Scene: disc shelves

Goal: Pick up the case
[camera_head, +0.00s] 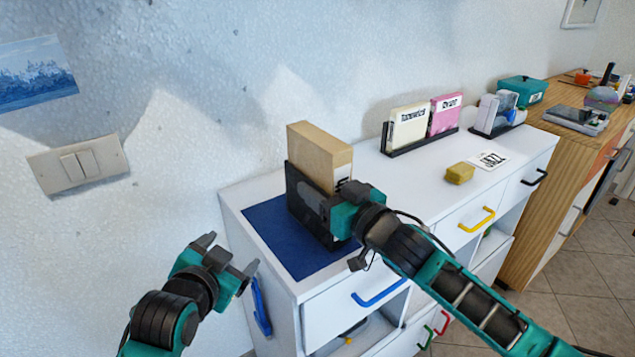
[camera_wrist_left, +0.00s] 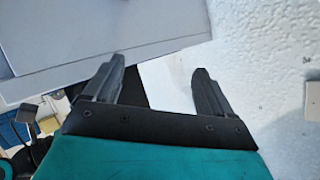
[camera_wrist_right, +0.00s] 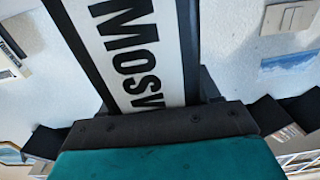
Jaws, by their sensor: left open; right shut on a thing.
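The tan case (camera_head: 318,158) stands upright in a black holder (camera_head: 305,205) on the blue mat (camera_head: 268,248). Its lower part is hidden by the holder and by my right gripper (camera_head: 340,200), which is shut on the case's label end. In the right wrist view the white label (camera_wrist_right: 140,55) with large black letters fills the space between the fingers. I cannot tell whether the case is raised from the holder's floor. My left gripper (camera_head: 228,255) is open and empty, left of the cabinet; its spread fingers also show in the left wrist view (camera_wrist_left: 157,90).
The white cabinet top (camera_head: 390,185) also holds a rack with a cream case (camera_head: 407,128) and a pink case (camera_head: 446,115), a yellow block (camera_head: 460,173) and a JAZZ card (camera_head: 490,160). Another rack and a teal box (camera_head: 522,90) are farther right. The wall is close behind.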

